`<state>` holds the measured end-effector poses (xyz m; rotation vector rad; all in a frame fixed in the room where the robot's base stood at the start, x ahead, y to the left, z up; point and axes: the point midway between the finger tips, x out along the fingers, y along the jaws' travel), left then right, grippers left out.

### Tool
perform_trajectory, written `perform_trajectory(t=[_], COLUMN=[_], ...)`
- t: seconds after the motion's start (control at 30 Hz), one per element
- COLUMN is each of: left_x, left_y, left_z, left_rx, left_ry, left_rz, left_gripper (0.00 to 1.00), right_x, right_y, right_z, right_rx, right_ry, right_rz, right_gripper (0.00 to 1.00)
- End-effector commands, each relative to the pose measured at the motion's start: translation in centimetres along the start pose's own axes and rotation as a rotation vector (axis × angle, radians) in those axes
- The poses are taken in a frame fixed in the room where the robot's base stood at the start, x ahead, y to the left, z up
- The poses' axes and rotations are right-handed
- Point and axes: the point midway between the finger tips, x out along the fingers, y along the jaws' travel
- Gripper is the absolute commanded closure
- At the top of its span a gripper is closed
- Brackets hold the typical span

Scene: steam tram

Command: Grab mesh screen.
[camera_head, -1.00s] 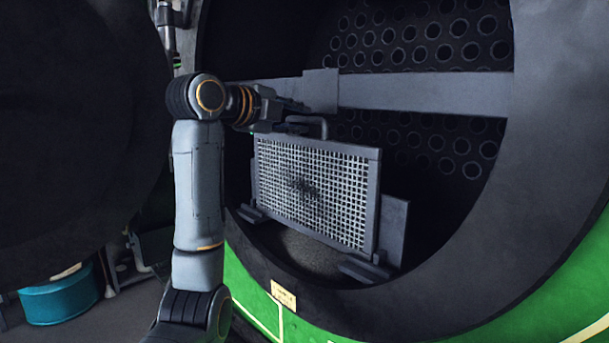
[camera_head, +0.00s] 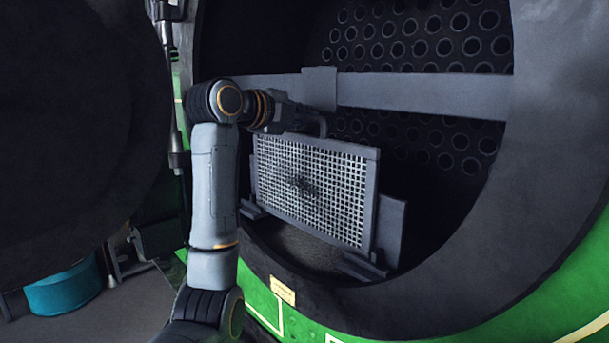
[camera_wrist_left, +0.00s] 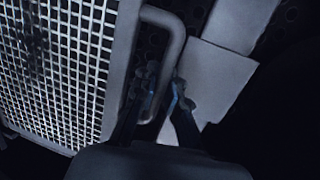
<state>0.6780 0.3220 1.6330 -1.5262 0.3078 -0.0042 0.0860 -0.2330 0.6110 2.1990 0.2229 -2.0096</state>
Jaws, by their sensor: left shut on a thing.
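The mesh screen (camera_head: 312,190) is a grey-framed panel with a pale square grid and a dark smudge in its middle. It stands upright inside the round opening. Its looped handle (camera_wrist_left: 176,42) shows at the frame's edge in the left wrist view, where part of the mesh (camera_wrist_left: 60,65) fills the left side. My left gripper (camera_head: 308,122) is at the screen's top edge, with its fingers (camera_wrist_left: 163,90) on either side of the handle bar, shut on it. The fingertips are dark and partly hidden in the head view. My right gripper is not in view.
Low brackets (camera_head: 362,266) stand at the screen's foot, and a grey plate (camera_head: 390,230) stands behind its right end. A grey crossbar (camera_head: 425,95) spans the opening above, before a perforated wall (camera_head: 420,40). The dark round door (camera_head: 80,120) is at left. A teal drum (camera_head: 64,290) stands on the floor.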

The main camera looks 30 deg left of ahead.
Motion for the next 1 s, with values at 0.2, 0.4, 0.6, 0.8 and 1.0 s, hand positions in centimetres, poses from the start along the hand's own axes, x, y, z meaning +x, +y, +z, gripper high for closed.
perform_trajectory(t=[0.2,0.4,0.6,0.8,1.0], left_x=[-0.2,-0.3,-0.6,-1.5,-3.7], left_y=[-0.4,-1.0,-2.3,-3.8,-5.6], left_z=[0.0,0.1,0.1,0.3,1.1], left_rx=[0.001,0.001,0.002,0.001,0.001], left_ry=[-0.001,-0.001,-0.001,-0.002,-0.002], left_rz=[-0.009,-0.01,-0.01,-0.01,-0.011], left_gripper=[1.0,1.0,1.0,1.0,1.0], right_x=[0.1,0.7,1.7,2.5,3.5], right_y=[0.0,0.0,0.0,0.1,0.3], right_z=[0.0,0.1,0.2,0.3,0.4], right_rx=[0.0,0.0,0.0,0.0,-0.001], right_ry=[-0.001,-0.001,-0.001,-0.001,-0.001], right_rz=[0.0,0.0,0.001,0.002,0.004], right_gripper=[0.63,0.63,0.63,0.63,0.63])
